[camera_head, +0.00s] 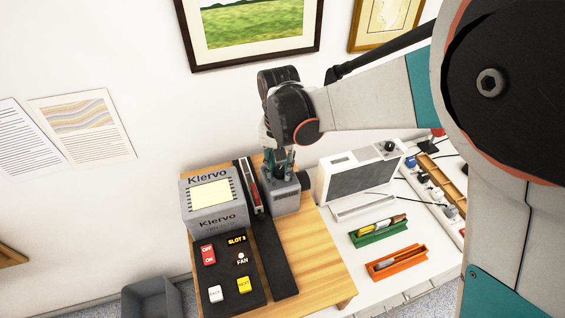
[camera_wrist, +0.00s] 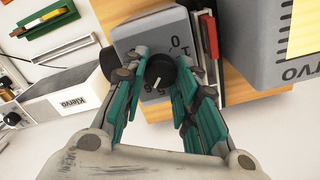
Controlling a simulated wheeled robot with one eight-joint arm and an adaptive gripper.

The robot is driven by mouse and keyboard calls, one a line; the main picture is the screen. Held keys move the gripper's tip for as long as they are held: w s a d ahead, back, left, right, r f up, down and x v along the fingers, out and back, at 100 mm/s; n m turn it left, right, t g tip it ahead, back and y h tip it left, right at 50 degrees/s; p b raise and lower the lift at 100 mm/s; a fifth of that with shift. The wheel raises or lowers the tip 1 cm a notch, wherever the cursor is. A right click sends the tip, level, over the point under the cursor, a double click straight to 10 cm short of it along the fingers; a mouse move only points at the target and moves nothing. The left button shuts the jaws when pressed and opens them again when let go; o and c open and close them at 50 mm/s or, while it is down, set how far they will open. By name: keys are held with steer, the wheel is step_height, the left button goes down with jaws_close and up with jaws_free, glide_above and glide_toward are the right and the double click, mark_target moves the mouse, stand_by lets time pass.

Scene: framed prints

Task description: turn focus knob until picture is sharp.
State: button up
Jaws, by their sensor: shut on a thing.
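A small grey box (camera_head: 286,196) stands on the wooden table top. In the wrist view its top (camera_wrist: 150,30) carries a black dial knob (camera_wrist: 159,70) with a white pointer line and printed marks around it, including a 0. My gripper (camera_wrist: 161,66) points down at the box, its teal fingers closed on either side of this knob. In the head view my gripper (camera_head: 279,166) hides the knob. A grey Klervo unit (camera_head: 215,218) to the left has a lit pale-yellow screen (camera_head: 211,194); I cannot make out any picture detail on it.
A black panel (camera_head: 238,269) with OFF, ON, FAN, BACK and NEXT controls lies in front. A dark rail (camera_head: 268,240) runs beside it. A white device (camera_head: 355,178), green tray (camera_head: 378,232) and orange tray (camera_head: 396,262) stand right. Framed prints hang behind.

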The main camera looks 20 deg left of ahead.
mark_target(280, 170)
steer(key=shift+m+b, duration=0.55)
steer(key=shift+m, duration=1.75)
steer(key=o, duration=1.1)
steer(key=shift+c, duration=0.2)
steer(key=shift+r, duration=0.1)
step_height(280, 170, up, 12)
steer(key=shift+s, duration=0.15)
